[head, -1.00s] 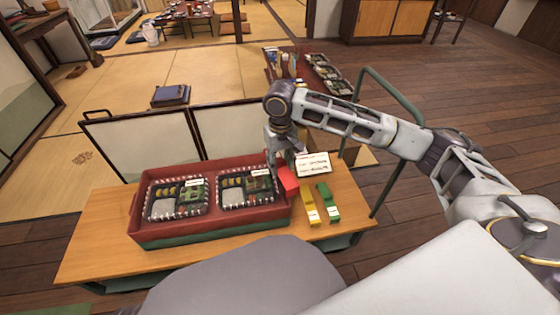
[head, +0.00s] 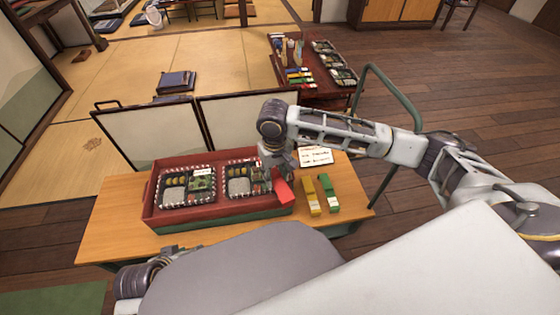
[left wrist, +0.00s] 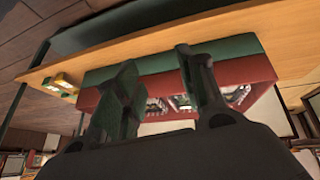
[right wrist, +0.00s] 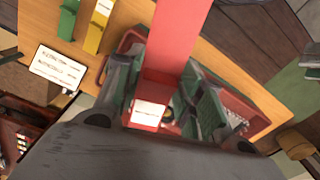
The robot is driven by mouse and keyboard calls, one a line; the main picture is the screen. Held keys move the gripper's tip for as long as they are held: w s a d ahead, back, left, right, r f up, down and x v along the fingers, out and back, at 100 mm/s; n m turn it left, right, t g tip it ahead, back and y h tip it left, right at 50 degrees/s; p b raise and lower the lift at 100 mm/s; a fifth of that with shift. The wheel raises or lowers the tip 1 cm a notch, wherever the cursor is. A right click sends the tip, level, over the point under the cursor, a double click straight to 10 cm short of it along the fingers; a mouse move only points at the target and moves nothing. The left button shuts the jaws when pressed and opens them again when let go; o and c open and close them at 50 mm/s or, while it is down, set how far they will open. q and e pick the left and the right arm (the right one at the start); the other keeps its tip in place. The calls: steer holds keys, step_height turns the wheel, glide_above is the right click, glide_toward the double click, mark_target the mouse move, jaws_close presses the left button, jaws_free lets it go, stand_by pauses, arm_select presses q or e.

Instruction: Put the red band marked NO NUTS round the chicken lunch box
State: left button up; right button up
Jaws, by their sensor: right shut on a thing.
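My right gripper (head: 276,176) is shut on the red band (head: 284,193) at the right end of the red crate (head: 225,207). In the right wrist view the band (right wrist: 175,45) runs between the fingers, with a white label too blurred to read. Two lunch boxes sit side by side in the crate, a left box (head: 187,186) and a right box (head: 240,186). I cannot read which is chicken; my right gripper partly covers the right one. My left gripper (left wrist: 160,95) is open and empty, facing the crate's side from outside.
A yellow band (head: 311,196) and a green band (head: 327,193) lie on the wooden table (head: 115,215), right of the crate. A white card (head: 316,156) stands behind them. Low screens (head: 150,137) stand behind the table. The table's left end is clear.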

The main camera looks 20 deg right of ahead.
steer(key=s+a+f+n+p, duration=0.1)
steer(key=s+a+f+p, duration=0.25)
steer(key=a+p, duration=0.25)
steer(key=w+f+n, duration=0.2)
steer(key=n, duration=0.7)
steer(key=w+f+n, duration=0.1)
steer(key=w+n, duration=0.1)
steer(key=n, duration=0.8)
steer(key=w+f+n+p, duration=0.1)
steer(key=w+f+n, duration=0.1)
steer(key=n, duration=0.7)
steer(key=shift+a+f+n, duration=0.25)
steer(key=shift+f+n, duration=0.05)
steer(key=shift+n, duration=0.1)
arm_select(q)
steer(key=s+a+f+g, duration=0.1)
steer(key=s+a+f, duration=0.1)
steer(key=f, duration=0.6)
steer(key=s+a+f+g+y, duration=0.1)
steer(key=s+a+f, duration=0.1)
steer(key=f, duration=0.5)
steer(key=s+a+f+g+y, duration=0.1)
steer(key=s+a+f, duration=0.2)
steer(key=f, duration=0.5)
steer(key=shift+s+f, duration=0.3)
steer(key=shift+s, duration=0.4)
arm_select(e)
steer(key=shift+n, duration=1.1)
